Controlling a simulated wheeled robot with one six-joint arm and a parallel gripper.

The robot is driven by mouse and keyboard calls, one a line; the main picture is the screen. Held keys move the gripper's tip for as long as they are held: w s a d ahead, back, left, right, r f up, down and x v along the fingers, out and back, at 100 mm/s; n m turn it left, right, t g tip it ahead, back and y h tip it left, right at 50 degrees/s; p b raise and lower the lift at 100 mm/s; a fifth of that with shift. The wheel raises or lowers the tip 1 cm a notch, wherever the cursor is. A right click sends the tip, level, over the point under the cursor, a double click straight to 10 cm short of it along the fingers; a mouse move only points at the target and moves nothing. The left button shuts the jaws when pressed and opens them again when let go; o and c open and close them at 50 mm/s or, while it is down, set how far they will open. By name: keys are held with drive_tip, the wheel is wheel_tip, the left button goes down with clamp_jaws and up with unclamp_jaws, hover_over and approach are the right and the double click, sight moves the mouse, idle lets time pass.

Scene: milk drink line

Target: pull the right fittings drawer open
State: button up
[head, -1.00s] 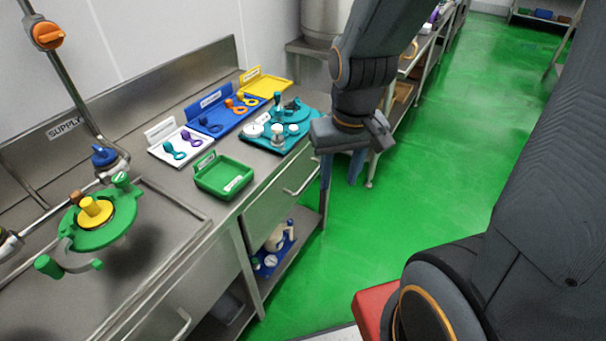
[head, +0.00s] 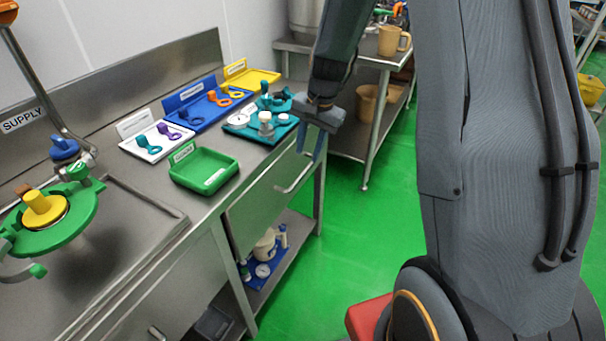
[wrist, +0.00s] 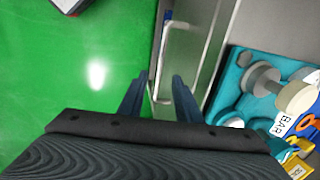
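The right fittings drawer (head: 258,203) is a steel front under the counter and looks closed. Its bar handle (head: 294,178) faces the aisle, and the handle also shows in the wrist view (wrist: 164,55). My gripper (head: 310,153) points down just above the handle's right end, in front of the drawer. In the wrist view my gripper (wrist: 160,77) is open, with its fingers apart and the handle's line running between them. Nothing is held. I cannot tell whether the fingertips reach down to the handle's height. The drawer's inside is hidden.
The counter above holds a teal tray (head: 233,131) of fittings, a green tray (head: 203,152), and white, blue and yellow trays. A lower shelf (head: 272,283) carries a blue tray with fittings. The green floor (head: 350,240) before the drawer is clear.

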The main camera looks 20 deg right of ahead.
sight(303, 172)
drive_tip(key=shift+w+a+f+p, duration=0.1)
drive_tip(key=shift+w+a+f, duration=0.1)
drive_tip(key=shift+f, duration=1.1)
drive_tip(key=shift+w+a+f+p, duration=0.15)
drive_tip(key=shift+w+f, duration=0.1)
drive_tip(key=shift+f, duration=1.05)
drive_tip(key=shift+w+a+f+p, duration=0.1)
drive_tip(key=shift+w+a+f, duration=0.1)
drive_tip(key=shift+f, duration=1.1)
clamp_jaws()
